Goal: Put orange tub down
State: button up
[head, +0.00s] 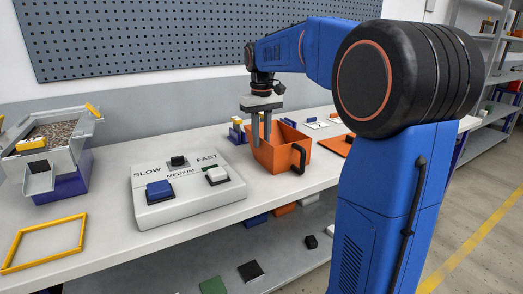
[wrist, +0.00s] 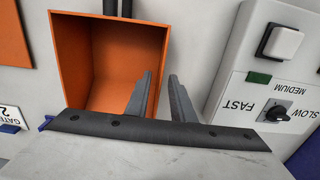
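The orange tub (head: 279,157) is an open box with a black handle (head: 299,158) on its near right side. It appears to stand upright on the white bench (head: 215,226). In the wrist view the tub (wrist: 100,70) opens toward the camera and looks empty. My gripper (head: 262,138) points down at the tub's left wall. In the wrist view my gripper (wrist: 161,76) has one finger inside the tub and one outside, with the wall between them. A gap shows between the fingers, so it looks open around the wall. The fingertips' depth is partly hidden.
A control box (head: 190,189) with SLOW, MEDIUM and FAST labels stands left of the tub. A hopper of gravel (head: 55,135) and a yellow frame (head: 45,243) lie further left. An orange tray (head: 335,146) is to the right. A pegboard (head: 150,40) backs the bench.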

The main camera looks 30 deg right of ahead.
notch_tip(320, 180, up, 6)
jog(key=shift+r, duration=0.2)
jog(key=s+a+f+t, duration=0.1)
jog(key=s+a+f, duration=0.2)
jog(key=s, duration=0.5)
jog(key=s+a+f+t, duration=0.1)
jog(key=s+a+f, duration=0.15)
jog(key=s, duration=0.55)
jog(key=s+a+f+t, duration=0.2)
jog(key=s+a+f, duration=0.1)
jog(key=s+f, duration=1.2)
jog(key=shift+s+t, duration=0.3)
jog(key=shift+t, duration=0.1)
